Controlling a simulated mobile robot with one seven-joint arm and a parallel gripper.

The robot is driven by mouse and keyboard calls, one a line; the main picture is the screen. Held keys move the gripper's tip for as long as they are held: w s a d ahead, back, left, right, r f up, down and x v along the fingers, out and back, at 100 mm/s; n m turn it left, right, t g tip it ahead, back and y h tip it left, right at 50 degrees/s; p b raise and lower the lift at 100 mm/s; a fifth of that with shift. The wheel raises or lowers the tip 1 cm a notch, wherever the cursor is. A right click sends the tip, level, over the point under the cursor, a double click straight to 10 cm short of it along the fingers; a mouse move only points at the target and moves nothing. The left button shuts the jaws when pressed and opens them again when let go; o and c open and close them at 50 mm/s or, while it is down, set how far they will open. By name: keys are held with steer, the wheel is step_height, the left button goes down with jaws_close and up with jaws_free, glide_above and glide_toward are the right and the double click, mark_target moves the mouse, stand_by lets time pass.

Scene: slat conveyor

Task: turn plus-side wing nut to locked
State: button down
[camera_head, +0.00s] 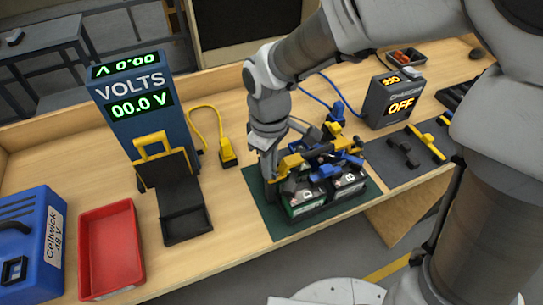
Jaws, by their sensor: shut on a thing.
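Two batteries (301,206) stand side by side in a dark tray on a green mat (262,206). Yellow and blue parts (318,152) lie across their tops, with a yellow bar among them. My gripper (269,176) points down at the left end of the yellow bar, beside the left battery. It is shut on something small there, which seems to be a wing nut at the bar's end. The fingers hide the nut, so its angle and which terminal side it belongs to cannot be told.
A voltmeter box reading 00.0 V (130,95) stands behind a black holder (186,216) with a yellow handle. A red tray (111,250) and blue Cellwick case (30,245) are at left. A charger showing OFF (385,112) and a dark mat (385,172) are at right.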

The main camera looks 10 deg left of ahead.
steer(key=m+b, duration=0.2)
steer(key=m, duration=0.4)
steer(key=shift+m, duration=0.3)
stand_by(0.4)
steer(key=c, duration=1)
jaws_free()
